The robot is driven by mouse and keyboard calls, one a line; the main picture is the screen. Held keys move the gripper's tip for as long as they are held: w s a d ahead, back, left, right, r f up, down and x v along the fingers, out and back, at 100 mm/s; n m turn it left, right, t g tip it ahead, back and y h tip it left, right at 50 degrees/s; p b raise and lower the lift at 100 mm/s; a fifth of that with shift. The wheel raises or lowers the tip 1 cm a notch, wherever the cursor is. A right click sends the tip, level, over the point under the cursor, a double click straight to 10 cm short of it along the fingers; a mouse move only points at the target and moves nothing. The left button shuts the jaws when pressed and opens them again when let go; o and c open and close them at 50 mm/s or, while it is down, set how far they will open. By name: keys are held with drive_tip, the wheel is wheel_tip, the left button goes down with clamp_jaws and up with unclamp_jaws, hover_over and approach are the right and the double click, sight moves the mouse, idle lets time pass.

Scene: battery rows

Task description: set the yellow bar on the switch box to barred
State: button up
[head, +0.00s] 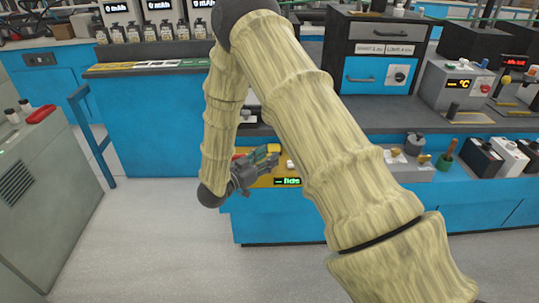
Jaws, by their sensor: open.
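My gripper (254,172) is small in the head view, low at the front of the bench, at the end of my arm. Its fingers are open and it appears empty. It overlaps a yellow box (287,171) with a green-lit display; whether they touch cannot be told. Green and red parts show by the fingers, partly covered by the gripper. I cannot make out a separate yellow bar there, nor its setting, and cannot be sure that this is the switch box.
A grey unit (449,90) with a temperature display and a dark drawer cabinet (376,52) stand on the bench at right. A grey cabinet (38,190) stands at left. My arm crosses the middle and hides part of the bench. Floor (150,240) is clear at front left.

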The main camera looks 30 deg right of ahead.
drive_tip(key=shift+x, duration=0.9)
drive_tip(key=shift+a, duration=0.1)
drive_tip(key=shift+f, duration=0.1)
clamp_jaws()
